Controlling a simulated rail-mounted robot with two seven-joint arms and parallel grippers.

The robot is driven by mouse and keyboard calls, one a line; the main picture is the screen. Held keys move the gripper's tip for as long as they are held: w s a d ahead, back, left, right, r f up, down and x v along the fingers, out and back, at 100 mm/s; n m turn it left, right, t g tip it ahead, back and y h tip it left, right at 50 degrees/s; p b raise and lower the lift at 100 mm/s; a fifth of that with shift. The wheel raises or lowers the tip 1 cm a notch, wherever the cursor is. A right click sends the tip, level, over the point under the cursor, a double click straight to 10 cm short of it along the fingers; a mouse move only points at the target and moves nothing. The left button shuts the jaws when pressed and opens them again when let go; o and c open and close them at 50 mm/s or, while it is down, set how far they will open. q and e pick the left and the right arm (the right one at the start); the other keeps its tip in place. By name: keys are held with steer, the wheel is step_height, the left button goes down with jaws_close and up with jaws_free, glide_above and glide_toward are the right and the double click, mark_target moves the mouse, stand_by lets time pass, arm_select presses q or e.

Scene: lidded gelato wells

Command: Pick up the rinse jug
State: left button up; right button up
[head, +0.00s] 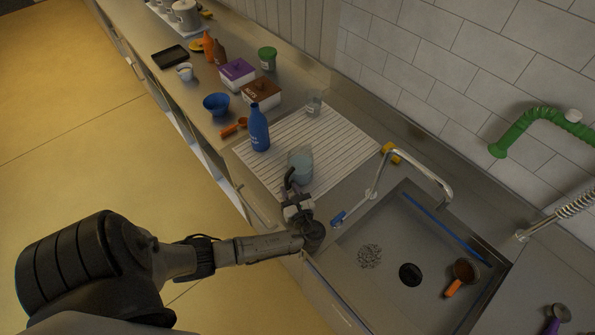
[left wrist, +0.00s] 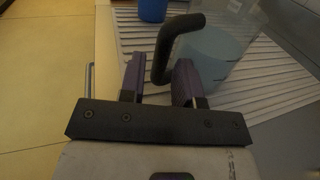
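The rinse jug (head: 301,163) is a clear jug with pale blue contents and a black handle. It stands on the ribbed white drainboard (head: 330,133), beside the sink. In the left wrist view the jug (left wrist: 222,55) is at the upper right, its handle (left wrist: 163,52) towards me. My left gripper (head: 293,196) is at the near side of the jug. In the left wrist view its fingers (left wrist: 159,84) are apart, one on each side of the lower handle, with a gap visible on the left. My right gripper is not in view.
A blue bottle (head: 259,128) and a small clear cup (head: 314,106) stand on the drainboard. Tubs and bowls crowd the counter behind.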

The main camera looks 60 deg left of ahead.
mark_target(297, 171)
arm_select(q)
steer(key=shift+w+a, duration=0.15)
steer(key=shift+a, duration=0.75)
steer(key=shift+w+a, duration=0.2)
steer(key=shift+a, duration=0.75)
steer(key=shift+w+a, duration=0.15)
steer(key=shift+a, duration=0.75)
steer(key=shift+c, duration=0.4)
jaws_close()
